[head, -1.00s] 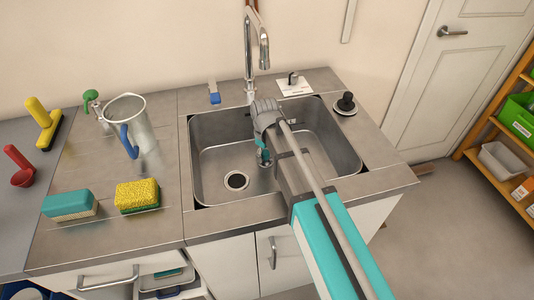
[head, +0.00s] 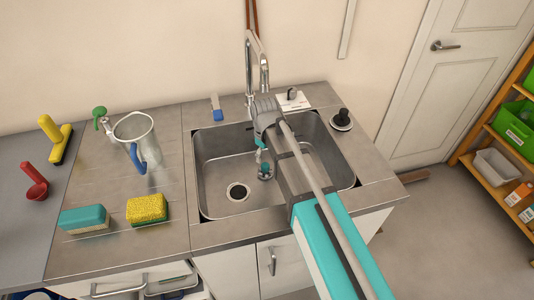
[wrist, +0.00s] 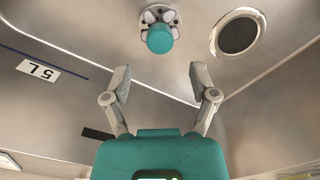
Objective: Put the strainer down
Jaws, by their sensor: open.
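The strainer (wrist: 160,35), a metal ring piece with a teal knob, rests on the sink floor beside the dark round drain opening (wrist: 238,35). It also shows small in the head view (head: 264,173), right of and above the drain (head: 238,192). My gripper (wrist: 160,78) is open and empty, with its two fingers spread apart. It is inside the sink basin (head: 222,170), over the floor and apart from the strainer. In the head view my arm hides part of the basin, and the gripper is small there.
The tap (head: 250,70) stands behind the basin. A black plug (head: 341,120) sits on the right worktop. A measuring jug (head: 140,145), a yellow sponge (head: 147,208) and a teal sponge (head: 84,219) are on the left worktop. A "5 L" label (wrist: 38,70) marks the basin wall.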

